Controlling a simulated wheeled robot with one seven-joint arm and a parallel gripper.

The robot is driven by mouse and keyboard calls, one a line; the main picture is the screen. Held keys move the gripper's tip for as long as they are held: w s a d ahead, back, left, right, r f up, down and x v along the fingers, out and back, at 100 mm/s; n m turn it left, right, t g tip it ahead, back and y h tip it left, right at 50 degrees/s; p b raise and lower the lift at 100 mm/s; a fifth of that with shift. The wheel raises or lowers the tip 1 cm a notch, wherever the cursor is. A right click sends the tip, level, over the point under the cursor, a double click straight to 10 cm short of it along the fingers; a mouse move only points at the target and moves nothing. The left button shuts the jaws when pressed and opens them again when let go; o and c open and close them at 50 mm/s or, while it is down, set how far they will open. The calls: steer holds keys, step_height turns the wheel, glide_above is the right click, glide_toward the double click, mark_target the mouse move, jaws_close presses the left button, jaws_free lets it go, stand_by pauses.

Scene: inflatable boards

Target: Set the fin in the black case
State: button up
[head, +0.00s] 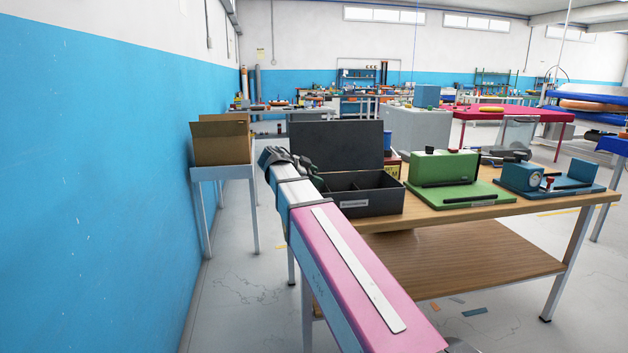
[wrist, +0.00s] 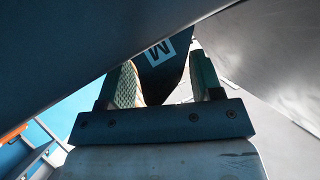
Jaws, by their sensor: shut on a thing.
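The black case (head: 372,203) stands open at the left end of the wooden table, its lid (head: 337,146) raised behind it. Dividers show inside it. My gripper (head: 306,168) is at the case's left end, close to its rim and in front of the lid's left edge. In the wrist view, my gripper (wrist: 163,80) is shut on the dark fin (wrist: 168,72), which bears a white label with an M. Large dark surfaces fill the upper left and the right of that view. The fin cannot be told apart from the gripper in the head view.
A green device (head: 443,167) and a blue device (head: 522,178) stand on the wooden table (head: 440,213) right of the case. A cardboard box (head: 222,142) sits on a small stand at left. The blue wall runs along the left.

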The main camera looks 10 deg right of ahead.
steer(key=shift+f, duration=0.45)
steer(key=shift+f, duration=0.6)
steer(key=o, duration=0.9)
steer(key=shift+o, duration=0.2)
steer(key=shift+r, duration=0.15)
steer(key=shift+r, duration=0.25)
steer(key=v, duration=1.2)
steer(key=shift+r, duration=0.2)
